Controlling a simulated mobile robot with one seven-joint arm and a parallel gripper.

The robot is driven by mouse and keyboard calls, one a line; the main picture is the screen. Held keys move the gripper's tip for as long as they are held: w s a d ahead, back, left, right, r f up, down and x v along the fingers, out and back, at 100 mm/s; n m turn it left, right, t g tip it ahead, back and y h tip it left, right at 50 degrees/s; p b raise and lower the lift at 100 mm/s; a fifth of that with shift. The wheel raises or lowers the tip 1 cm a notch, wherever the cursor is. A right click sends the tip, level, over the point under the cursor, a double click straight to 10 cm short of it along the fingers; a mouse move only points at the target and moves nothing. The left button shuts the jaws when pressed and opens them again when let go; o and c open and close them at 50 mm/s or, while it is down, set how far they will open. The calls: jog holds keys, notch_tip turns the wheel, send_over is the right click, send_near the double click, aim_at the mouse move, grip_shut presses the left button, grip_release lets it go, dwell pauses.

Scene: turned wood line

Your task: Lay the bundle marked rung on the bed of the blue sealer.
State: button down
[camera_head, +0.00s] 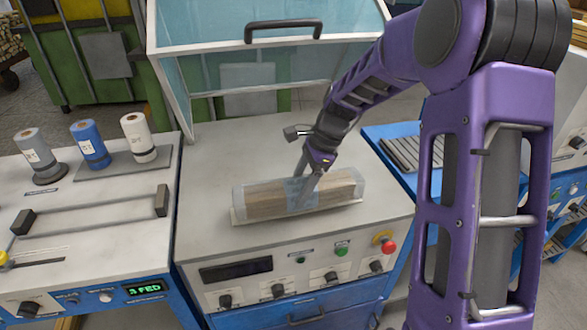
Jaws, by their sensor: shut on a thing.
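The bundle (262,201) is a long block of wood pieces in clear wrap with a blue band around its middle. No readable rung mark shows on it. It lies lengthwise left to right, at or just over the pale bed (215,160) of the blue sealer (292,276); I cannot tell whether its full weight rests there. A thin pale edge shows beneath its front. My gripper (302,188) comes down from above and is shut on the bundle at the blue band. The far fingertip is partly hidden.
The sealer's clear lid (200,40) with a dark handle stands raised behind. Film rolls (89,144) stand on the left bench beside a bar with black ends (90,212). Knobs and a red button (389,247) line the sealer's front. A blue-edged rack (405,150) stands right.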

jog(key=w+a, duration=0.1)
jog(key=w, duration=0.4)
jog(key=w+a+p, duration=0.1)
jog(key=w, duration=0.5)
jog(key=w+a, duration=0.1)
jog(key=w, duration=0.5)
jog(key=shift+w+a+p, duration=0.2)
jog(key=shift+w+p, duration=0.05)
jog(key=shift+p, duration=0.1)
jog(key=shift+w+f, duration=0.1)
jog(key=shift+f, duration=1.65)
grip_release()
jog(key=shift+f, duration=0.2)
jog(key=v, duration=0.6)
jog(key=d, duration=0.3)
jog(key=w+d, duration=0.1)
jog(key=d, duration=0.3)
jog(key=w+d+p, duration=0.1)
jog(key=d, duration=0.3)
jog(key=shift+w+d+f, duration=0.1)
jog(key=shift+d+f, duration=0.1)
jog(key=shift+f, duration=0.05)
